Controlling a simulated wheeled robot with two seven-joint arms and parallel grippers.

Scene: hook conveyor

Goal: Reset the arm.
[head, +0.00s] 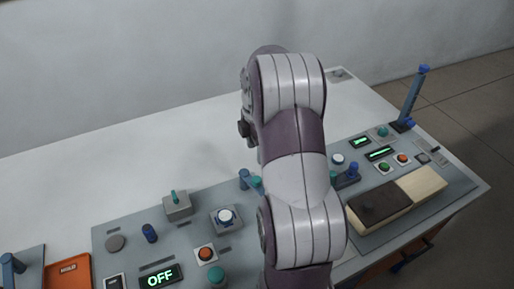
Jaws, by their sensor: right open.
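My right arm (297,180) rises from the bottom edge through the middle of the head view, over the white table. It bends at the top, and its far part is mostly hidden behind the near links. A small dark part of my right gripper (244,128) shows at the left side of the arm, above the table. The gripper is open, with nothing seen in it; its fingertips are hard to make out. My left gripper is not in view.
A grey control panel (125,228) with knobs, buttons and an "OFF" display (160,277) lies along the table front. An orange tray (67,272) is at lower left. A brown and cream box (420,187) and a tall blue lever (413,95) are at right. The white table (120,170) behind is clear.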

